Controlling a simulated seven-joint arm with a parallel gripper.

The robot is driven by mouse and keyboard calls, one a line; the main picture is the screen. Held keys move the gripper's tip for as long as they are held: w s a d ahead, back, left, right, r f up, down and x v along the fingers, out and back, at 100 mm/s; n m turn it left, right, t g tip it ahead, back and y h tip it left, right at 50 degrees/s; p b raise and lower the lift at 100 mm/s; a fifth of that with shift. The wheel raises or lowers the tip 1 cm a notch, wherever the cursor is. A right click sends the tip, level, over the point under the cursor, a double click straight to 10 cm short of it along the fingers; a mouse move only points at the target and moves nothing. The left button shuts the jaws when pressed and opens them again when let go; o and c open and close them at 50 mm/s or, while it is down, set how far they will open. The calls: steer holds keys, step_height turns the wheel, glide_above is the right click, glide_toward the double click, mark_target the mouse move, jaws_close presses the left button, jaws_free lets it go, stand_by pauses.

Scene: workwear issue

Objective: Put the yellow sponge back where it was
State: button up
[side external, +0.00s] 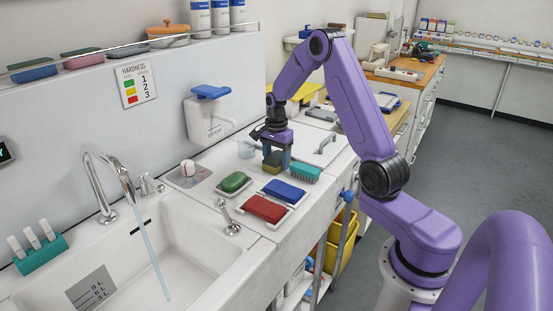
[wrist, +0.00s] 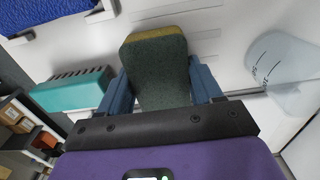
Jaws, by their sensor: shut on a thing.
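The yellow sponge (side external: 271,163) has a dark green scouring face and a yellow layer that shows along its edge. In the wrist view the sponge (wrist: 158,70) stands between my two blue fingers, its dark face toward the camera. My gripper (side external: 277,158) is shut on it and points down over the counter, between the green sponge and the teal brush. In the wrist view my gripper (wrist: 162,85) has one finger on each side of the sponge. White edges show on the counter past the sponge. I cannot tell whether its lower end touches the counter.
A teal brush (side external: 305,173) lies close on the right. A blue sponge (side external: 284,191), a red sponge (side external: 265,208) and a green sponge (side external: 234,182) rest in white dishes nearer the sink (side external: 150,250). A clear measuring cup (wrist: 285,72) stands close behind.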

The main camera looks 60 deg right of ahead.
steer(key=shift+f, duration=0.15)
steer(key=o, duration=1)
